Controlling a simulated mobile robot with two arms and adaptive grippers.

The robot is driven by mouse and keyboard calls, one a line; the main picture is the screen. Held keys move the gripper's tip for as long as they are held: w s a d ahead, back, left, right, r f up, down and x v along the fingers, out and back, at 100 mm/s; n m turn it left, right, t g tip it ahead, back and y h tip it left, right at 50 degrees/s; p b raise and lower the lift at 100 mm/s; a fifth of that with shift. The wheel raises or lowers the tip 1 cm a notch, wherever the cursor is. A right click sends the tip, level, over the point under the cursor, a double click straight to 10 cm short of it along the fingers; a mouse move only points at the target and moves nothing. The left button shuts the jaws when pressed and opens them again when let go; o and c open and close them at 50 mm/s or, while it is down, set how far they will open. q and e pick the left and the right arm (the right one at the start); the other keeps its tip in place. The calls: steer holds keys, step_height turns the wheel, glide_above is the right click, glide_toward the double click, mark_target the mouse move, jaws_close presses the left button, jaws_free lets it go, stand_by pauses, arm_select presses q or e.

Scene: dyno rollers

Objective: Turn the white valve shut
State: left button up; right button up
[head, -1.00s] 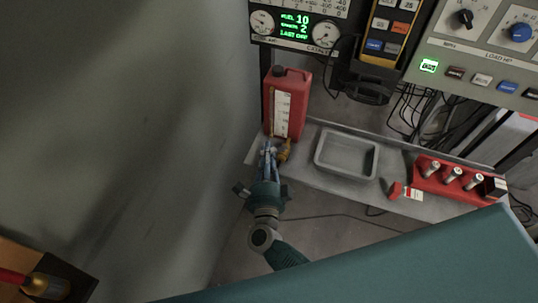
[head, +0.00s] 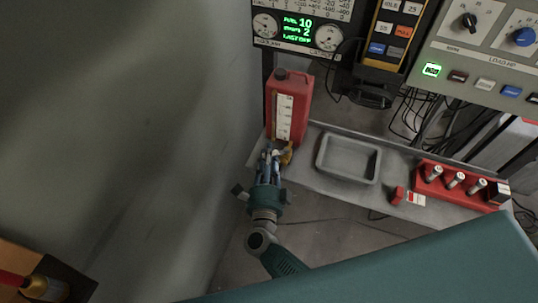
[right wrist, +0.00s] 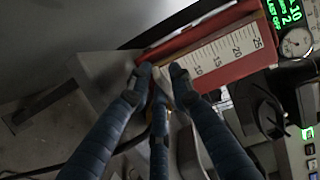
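My right gripper (head: 268,158) reaches down in front of the red fuel can (head: 287,108), at the can's foot. In the right wrist view its blue fingers (right wrist: 160,78) stand apart, with a gap between the tips. A small yellow fitting (head: 287,153) with a pale part sits just right of the fingers at the can's base. The white valve is largely hidden by the fingers; a pale piece (right wrist: 164,84) shows between the tips, and I cannot tell whether they touch it or how it is turned. My left gripper is not in view.
The can stands at the left end of a grey shelf, beside a grey tray (head: 322,165). A red rack (head: 447,190) with several cylinders is at right. A gauge panel (head: 305,30) and control boxes hang above. A wall fills the left.

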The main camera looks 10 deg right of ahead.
steer(key=v, duration=1.2)
